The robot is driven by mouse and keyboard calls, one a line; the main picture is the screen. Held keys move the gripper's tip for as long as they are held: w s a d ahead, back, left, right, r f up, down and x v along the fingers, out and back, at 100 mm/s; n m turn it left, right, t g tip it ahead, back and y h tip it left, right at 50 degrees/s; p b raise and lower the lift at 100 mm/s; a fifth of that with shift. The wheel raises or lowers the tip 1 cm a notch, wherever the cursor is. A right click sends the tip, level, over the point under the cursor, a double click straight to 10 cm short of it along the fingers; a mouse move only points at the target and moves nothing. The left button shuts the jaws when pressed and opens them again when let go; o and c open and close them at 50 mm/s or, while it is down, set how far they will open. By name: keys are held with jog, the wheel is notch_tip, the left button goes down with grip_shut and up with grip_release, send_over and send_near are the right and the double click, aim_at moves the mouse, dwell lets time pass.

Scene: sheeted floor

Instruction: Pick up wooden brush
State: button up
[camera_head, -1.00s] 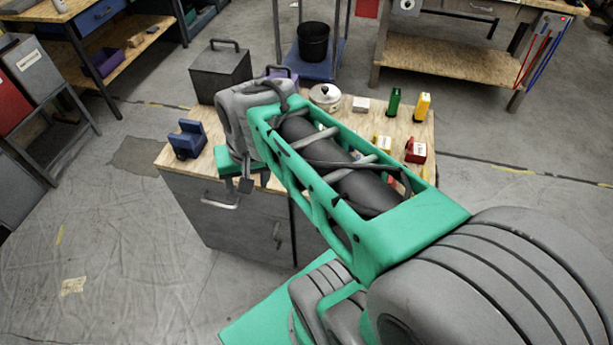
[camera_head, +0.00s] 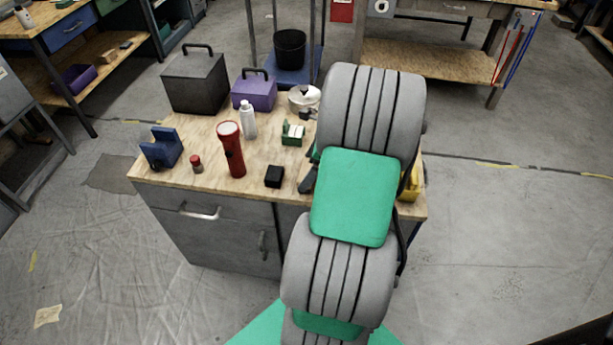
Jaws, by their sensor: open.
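I cannot make out a wooden brush in this view; part of the worktop is hidden behind my arm. My gripper (camera_head: 307,181) is mostly hidden behind my arm, over the right half of the wooden-topped workbench (camera_head: 215,195). Only a dark finger part and a bit of green show at the arm's left edge. It is open, and I see nothing held in it.
The bench holds a red flashlight (camera_head: 231,150), white bottle (camera_head: 248,120), small black box (camera_head: 274,177), blue holder (camera_head: 163,148), red-capped jar (camera_head: 196,164), green box (camera_head: 292,134), purple box (camera_head: 254,92), dark metal box (camera_head: 196,82) and white pot (camera_head: 304,99). A yellow item (camera_head: 411,184) shows at right.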

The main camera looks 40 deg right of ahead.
jog(key=shift+w+a+f, duration=0.1)
jog(key=shift+w+f, duration=0.15)
jog(key=shift+f, duration=0.4)
jog(key=shift+c, duration=0.4)
jog(key=c, duration=1.1)
